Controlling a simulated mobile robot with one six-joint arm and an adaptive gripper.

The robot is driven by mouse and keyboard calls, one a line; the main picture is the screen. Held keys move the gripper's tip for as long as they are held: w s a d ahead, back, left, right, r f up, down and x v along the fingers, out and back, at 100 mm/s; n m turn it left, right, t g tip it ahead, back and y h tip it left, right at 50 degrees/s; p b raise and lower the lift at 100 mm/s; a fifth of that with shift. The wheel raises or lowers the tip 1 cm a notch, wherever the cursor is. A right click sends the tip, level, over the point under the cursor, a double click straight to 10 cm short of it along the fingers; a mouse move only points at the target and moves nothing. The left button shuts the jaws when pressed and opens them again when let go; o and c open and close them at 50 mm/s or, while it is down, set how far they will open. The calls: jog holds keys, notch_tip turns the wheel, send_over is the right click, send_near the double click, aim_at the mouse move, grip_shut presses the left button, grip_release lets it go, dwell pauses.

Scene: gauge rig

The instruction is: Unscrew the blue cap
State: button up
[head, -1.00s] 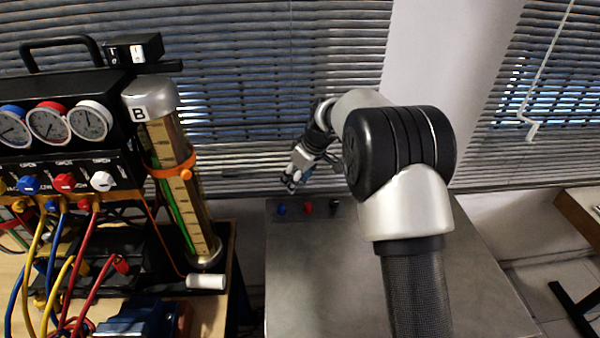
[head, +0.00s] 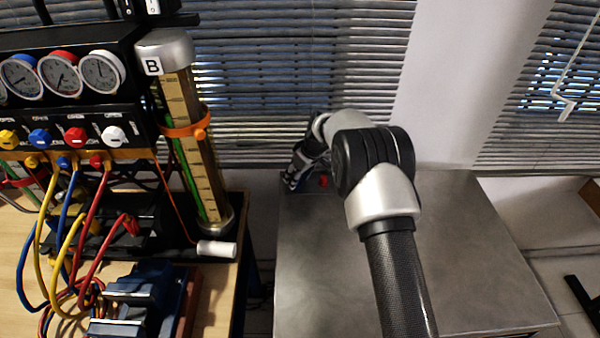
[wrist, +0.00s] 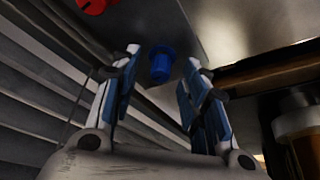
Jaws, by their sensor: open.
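The blue cap (wrist: 161,65) shows in the wrist view, ahead of the opening between the fingertips of my gripper (wrist: 163,57). The fingers are spread with blue pads facing each other, and a gap shows on each side of the cap. I cannot tell how far beyond the tips it lies. In the head view my gripper (head: 294,178) is over the far left edge of the grey table (head: 460,270), and the blue cap is not clearly visible there.
A red cap (head: 323,181) sits just right of my gripper; it also shows in the wrist view (wrist: 94,5). Left stands a gauge panel (head: 60,75) with hoses and a tall cylinder marked B (head: 200,160). Window blinds (head: 260,80) are close behind.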

jog(key=shift+c, duration=0.3)
grip_shut()
dwell(0.6)
